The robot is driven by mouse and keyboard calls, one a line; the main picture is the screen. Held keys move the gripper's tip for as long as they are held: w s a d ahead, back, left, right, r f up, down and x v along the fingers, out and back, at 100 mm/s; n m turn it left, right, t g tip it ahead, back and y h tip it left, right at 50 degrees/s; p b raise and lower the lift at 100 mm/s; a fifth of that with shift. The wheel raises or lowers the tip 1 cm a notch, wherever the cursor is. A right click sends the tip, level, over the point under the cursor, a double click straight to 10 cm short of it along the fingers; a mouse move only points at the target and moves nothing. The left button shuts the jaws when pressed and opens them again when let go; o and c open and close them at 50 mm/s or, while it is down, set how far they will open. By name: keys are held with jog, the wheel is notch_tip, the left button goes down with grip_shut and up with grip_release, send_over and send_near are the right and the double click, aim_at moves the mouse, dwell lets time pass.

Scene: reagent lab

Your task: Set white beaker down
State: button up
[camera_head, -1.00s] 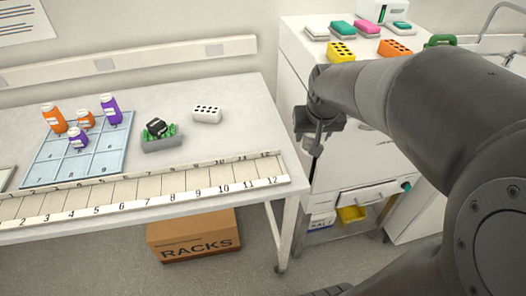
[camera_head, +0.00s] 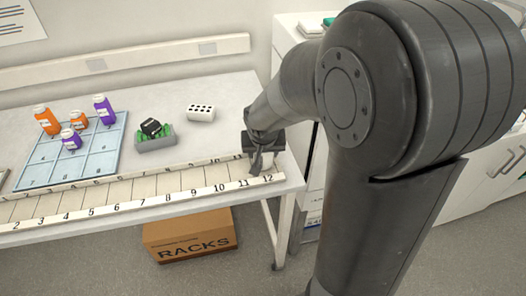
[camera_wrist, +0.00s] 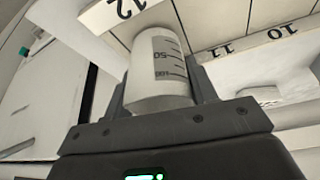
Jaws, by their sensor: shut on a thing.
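The white beaker (camera_wrist: 158,75) with dark graduation marks shows in the wrist view, between the fingers of my gripper (camera_wrist: 160,105). My gripper is shut on it. In the head view my gripper (camera_head: 262,160) is over the right end of the numbered strip (camera_head: 150,199), near slots 11 and 12. The beaker is hidden there behind the gripper and arm. In the wrist view the strip's 12 label is just beyond the beaker and the 10 and 11 labels are to the right. I cannot tell whether the beaker touches the strip.
A white rack with holes (camera_head: 201,113) and a grey box with green contents (camera_head: 156,140) stand behind the strip. A blue grid tray (camera_head: 100,155) with orange and purple bottles is at the left. The table's right edge is close to my gripper.

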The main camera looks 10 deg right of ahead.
jog(key=shift+f, duration=0.35)
jog(key=o, duration=1)
jog(key=shift+c, duration=0.2)
jog(key=v, duration=1.2)
jog(key=s+r+n, duration=0.1)
jog(key=s+r, duration=0.1)
jog(key=s, duration=0.6)
jog(key=s+d+r+n+t+y, duration=0.1)
jog(key=s+r, duration=0.2)
jog(key=s, duration=0.5)
jog(key=shift+s+d, duration=0.2)
jog(key=shift+d, duration=0.05)
